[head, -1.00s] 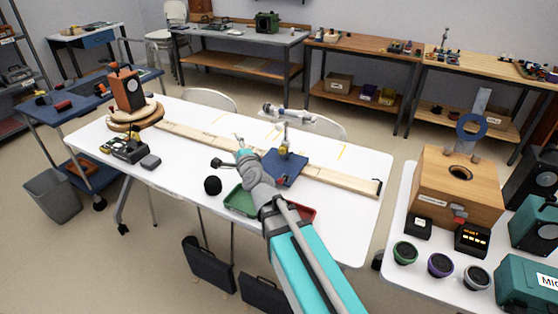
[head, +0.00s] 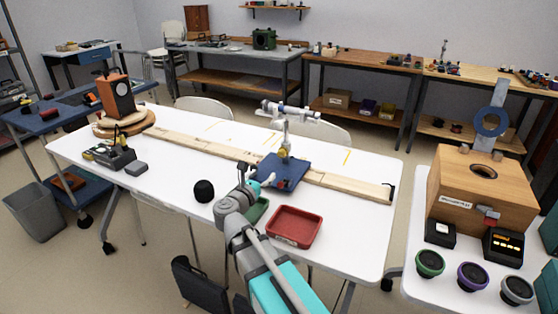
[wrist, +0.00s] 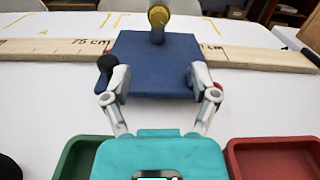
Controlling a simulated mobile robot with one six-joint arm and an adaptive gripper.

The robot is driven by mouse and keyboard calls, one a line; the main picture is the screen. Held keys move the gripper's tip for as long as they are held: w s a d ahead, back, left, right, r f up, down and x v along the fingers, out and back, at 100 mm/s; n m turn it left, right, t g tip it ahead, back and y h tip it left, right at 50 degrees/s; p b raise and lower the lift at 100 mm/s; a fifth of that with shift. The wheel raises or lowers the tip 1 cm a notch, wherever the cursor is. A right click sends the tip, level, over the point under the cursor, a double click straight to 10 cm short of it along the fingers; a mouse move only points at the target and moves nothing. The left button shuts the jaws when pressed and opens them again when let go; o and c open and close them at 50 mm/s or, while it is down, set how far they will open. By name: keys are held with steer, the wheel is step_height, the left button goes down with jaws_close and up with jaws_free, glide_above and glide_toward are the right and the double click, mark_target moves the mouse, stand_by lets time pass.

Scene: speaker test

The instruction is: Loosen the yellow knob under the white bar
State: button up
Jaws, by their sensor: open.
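The yellow knob (head: 283,153) sits low on an upright post that rises from a blue base (head: 295,176). The white bar (head: 306,114) lies across the top of this post. In the wrist view the yellow knob (wrist: 158,16) is at the top centre, beyond the blue base (wrist: 152,65), and the white bar is out of sight. My gripper (wrist: 160,78) is open and empty, its fingers spread on either side of the blue base in the picture. The knob is ahead of the fingers, not between them. In the head view my gripper (head: 259,181) is near the base's left front side.
A wooden rail marked in cm (head: 210,147) runs along the white table (head: 345,235). A red tray (head: 293,227) and a partly hidden green tray (head: 259,210) lie in front of the base. A wooden box (head: 480,190) stands on the right table.

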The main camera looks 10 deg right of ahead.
mark_target(281, 155)
stand_by(0.4)
steer(key=x, duration=1.3)
steer(key=shift+w+d, duration=0.15)
steer(key=shift+w, duration=0.15)
